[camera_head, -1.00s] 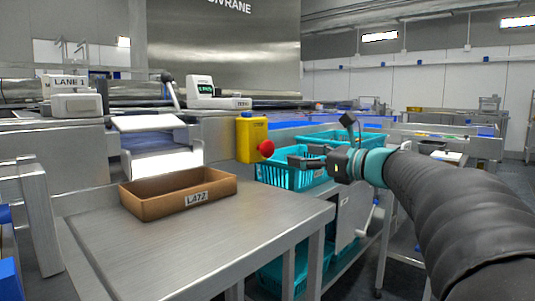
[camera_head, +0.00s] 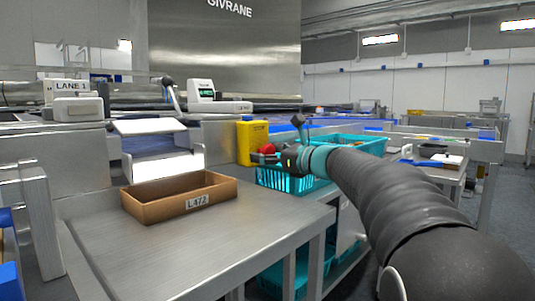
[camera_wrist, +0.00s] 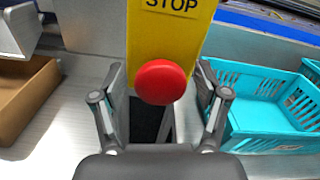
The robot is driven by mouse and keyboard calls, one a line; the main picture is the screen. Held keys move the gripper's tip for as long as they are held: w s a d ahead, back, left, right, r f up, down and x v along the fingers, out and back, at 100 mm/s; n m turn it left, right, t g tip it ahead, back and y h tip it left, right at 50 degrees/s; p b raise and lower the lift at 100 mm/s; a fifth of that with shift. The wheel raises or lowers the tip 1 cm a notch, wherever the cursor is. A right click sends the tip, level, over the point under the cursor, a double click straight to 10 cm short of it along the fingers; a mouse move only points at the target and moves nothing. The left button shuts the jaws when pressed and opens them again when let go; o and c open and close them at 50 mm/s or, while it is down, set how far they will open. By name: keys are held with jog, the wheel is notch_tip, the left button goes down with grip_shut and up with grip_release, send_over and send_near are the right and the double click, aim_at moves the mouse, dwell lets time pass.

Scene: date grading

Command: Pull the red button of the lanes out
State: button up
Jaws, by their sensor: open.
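The red button (camera_wrist: 161,82) is a round mushroom head on the front of a yellow stop box (camera_wrist: 168,33). In the wrist view it sits between the two open fingers of my gripper (camera_wrist: 161,103), with a gap on each side, so neither finger appears to touch it. In the head view the red button (camera_head: 267,149) shows just above my gripper (camera_head: 262,157), which partly covers it. The yellow box (camera_head: 251,138) stands upright behind it.
Turquoise crates (camera_head: 335,146) stand right of the button, close to my gripper. A brown box (camera_head: 180,209) labelled L472 lies on the steel table (camera_head: 200,245) to the left. The table's front part is clear.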

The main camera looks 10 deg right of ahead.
grip_shut()
jog(key=shift+s+d+f, duration=0.1)
jog(key=shift+s+d, duration=0.25)
jog(key=shift+s, duration=0.1)
grip_release()
jog(key=shift+s, duration=0.1)
jog(key=shift+d, duration=0.1)
jog(key=v, duration=1.2)
